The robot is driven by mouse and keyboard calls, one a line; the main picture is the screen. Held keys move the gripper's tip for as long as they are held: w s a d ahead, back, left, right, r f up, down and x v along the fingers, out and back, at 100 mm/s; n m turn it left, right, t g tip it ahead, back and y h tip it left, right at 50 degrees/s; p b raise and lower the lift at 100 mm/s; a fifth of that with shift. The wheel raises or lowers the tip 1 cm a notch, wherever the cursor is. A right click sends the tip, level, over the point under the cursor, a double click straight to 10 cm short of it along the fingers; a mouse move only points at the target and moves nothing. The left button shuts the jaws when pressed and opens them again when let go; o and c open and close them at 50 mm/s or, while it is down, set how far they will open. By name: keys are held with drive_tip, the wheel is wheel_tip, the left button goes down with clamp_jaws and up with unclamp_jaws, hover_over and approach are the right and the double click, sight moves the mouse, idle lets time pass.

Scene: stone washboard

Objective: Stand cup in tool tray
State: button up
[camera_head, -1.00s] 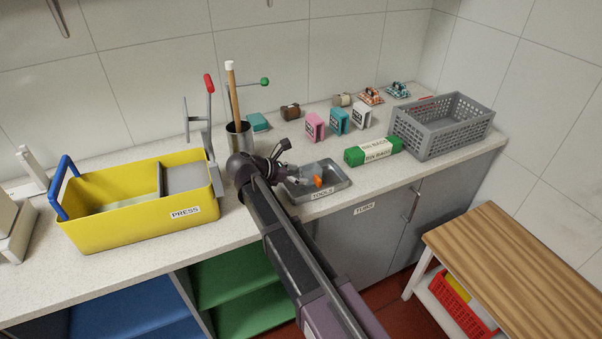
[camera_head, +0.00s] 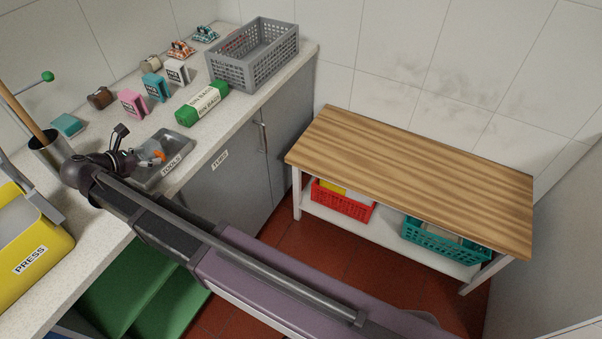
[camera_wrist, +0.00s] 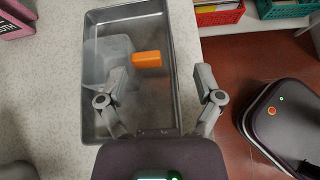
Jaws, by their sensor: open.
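The grey metal tool tray (camera_head: 180,147), labelled TOOLS, sits near the counter's front edge. In the wrist view the tray (camera_wrist: 101,15) holds a grey piece (camera_wrist: 112,50) with an orange cylindrical part (camera_wrist: 147,59); I cannot tell if this is a tool. My gripper (camera_wrist: 162,78) is open and empty, its fingers over the tray's near half and right rim. In the head view my gripper (camera_head: 137,143) is at the tray's left side, partly hidden.
A yellow PRESS bucket (camera_head: 35,250) stands at the left. Behind the tray are a green bin-bag roll (camera_head: 202,104), several small boxes and a grey perforated basket (camera_head: 255,62). A bare wooden bench (camera_head: 415,175) stands at the right, with red floor before it.

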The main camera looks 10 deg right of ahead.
drive_tip(key=d+f+m+g+y, duration=0.15)
drive_tip(key=d+m, duration=0.25)
drive_tip(key=d, duration=0.4)
drive_tip(key=d+f+m+g, duration=0.2)
drive_tip(key=d+m+g, duration=0.15)
drive_tip(key=d, duration=0.55)
drive_tip(key=d+f+m+g, duration=0.15)
drive_tip(key=d+m, duration=0.25)
drive_tip(key=d, duration=0.4)
drive_tip(key=s+d+f+m+y, duration=0.1)
drive_tip(key=s+d+m+y, duration=0.1)
drive_tip(key=d+m, duration=0.3)
drive_tip(key=s+d+f+m+g+y, duration=0.1)
drive_tip(key=s+d+m, duration=0.3)
drive_tip(key=d, duration=0.4)
drive_tip(key=s+d+f+m+g+y, duration=0.1)
drive_tip(key=s+d+m+y, duration=0.2)
drive_tip(key=d+m, duration=0.3)
drive_tip(key=shift+s+d+f, duration=0.35)
drive_tip(key=shift+d+f, duration=0.05)
